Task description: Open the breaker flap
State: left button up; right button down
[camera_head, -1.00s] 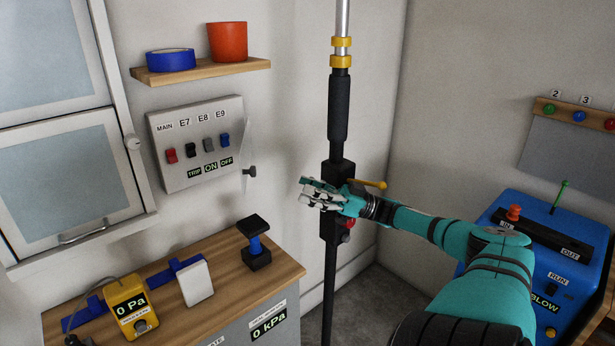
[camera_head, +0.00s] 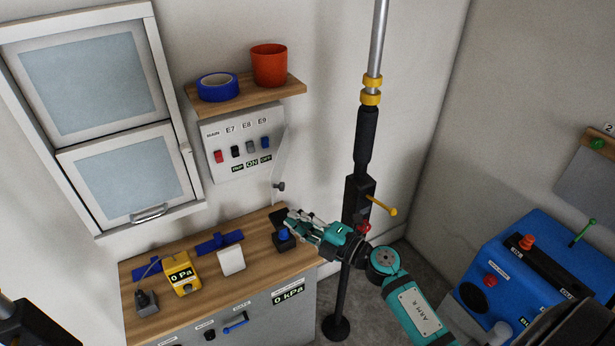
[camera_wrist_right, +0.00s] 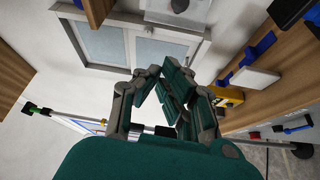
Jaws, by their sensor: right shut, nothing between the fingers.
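The grey breaker panel (camera_head: 217,171) is on the wall under the shelf, with a row of coloured switches. A clear flap (camera_head: 283,150) shows at its right edge, seen nearly edge-on, standing out from the panel so the switches are uncovered. A dark knob (camera_head: 279,187) is at the flap's lower end. My right gripper (camera_head: 288,222) is shut and empty, below and slightly right of the knob, apart from it, over the bench's right end. Its closed fingers also fill the middle of the right wrist view (camera_wrist_right: 165,88). My left gripper is not seen.
A black pole (camera_head: 355,190) with a yellow lever (camera_head: 380,206) stands close to my right gripper. A blue machine (camera_head: 520,270) is at the right.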

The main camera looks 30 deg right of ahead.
jog(key=b+x, duration=0.2)
jog(key=x, duration=0.8)
jog(key=d, duration=0.1)
jog(key=d+b, duration=0.2)
jog(key=d, duration=0.1)
jog(key=shift+w+f, duration=0.2)
jog(key=shift+w, duration=0.1)
jog(key=shift+a, duration=0.1)
